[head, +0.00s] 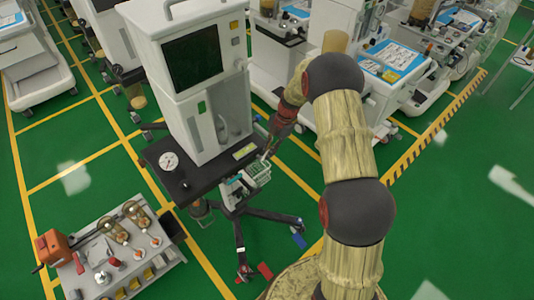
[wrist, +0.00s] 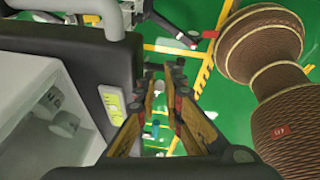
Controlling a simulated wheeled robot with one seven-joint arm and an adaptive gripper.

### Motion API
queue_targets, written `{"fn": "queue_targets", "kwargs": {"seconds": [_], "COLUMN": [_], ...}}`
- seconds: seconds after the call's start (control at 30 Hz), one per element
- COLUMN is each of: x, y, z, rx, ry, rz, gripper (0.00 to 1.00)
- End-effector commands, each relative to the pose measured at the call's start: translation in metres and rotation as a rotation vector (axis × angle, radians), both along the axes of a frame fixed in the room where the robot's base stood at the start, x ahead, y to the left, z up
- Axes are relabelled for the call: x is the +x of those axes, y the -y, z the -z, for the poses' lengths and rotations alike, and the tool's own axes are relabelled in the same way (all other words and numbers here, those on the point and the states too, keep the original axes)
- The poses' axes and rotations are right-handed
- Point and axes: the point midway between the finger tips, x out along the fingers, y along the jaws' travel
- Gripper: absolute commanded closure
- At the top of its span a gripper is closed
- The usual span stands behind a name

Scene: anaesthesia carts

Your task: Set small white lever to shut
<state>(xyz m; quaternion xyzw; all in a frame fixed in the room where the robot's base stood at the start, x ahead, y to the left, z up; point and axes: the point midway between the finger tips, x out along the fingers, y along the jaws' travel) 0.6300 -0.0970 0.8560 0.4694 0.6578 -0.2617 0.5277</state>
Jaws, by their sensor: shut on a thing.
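The anaesthesia cart (head: 194,75), white with a dark screen, stands at the centre of the head view. Its dark shelf (head: 185,183) has a small white and green assembly (head: 258,172) at its right front edge. My gripper (head: 266,154) reaches down to this assembly from the right. In the wrist view my gripper (wrist: 163,78) points away from the camera, its two fingers narrowing toward the tips. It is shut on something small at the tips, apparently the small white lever. The lever is mostly hidden by the fingers, so its angle cannot be told.
A round gauge (head: 169,161) sits on the shelf's left part. A grey side table (head: 110,255) with an orange device (head: 54,248) and glass domes stands at the lower left. More carts (head: 390,60) stand behind at the right. Green floor is open at the lower right.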

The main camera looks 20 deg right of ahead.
Motion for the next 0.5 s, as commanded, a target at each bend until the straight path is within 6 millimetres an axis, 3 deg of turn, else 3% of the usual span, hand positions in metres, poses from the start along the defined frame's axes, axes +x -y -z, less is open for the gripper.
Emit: {"fn": "queue_targets", "kwargs": {"seconds": [0.03, 0.5], "x": [0.003, 0.005], "y": [0.004, 0.011], "z": [0.009, 0.026], "rx": [0.041, 0.441], "ry": [-0.009, -0.140], "rz": [0.007, 0.003], "gripper": [1.00, 1.00]}}
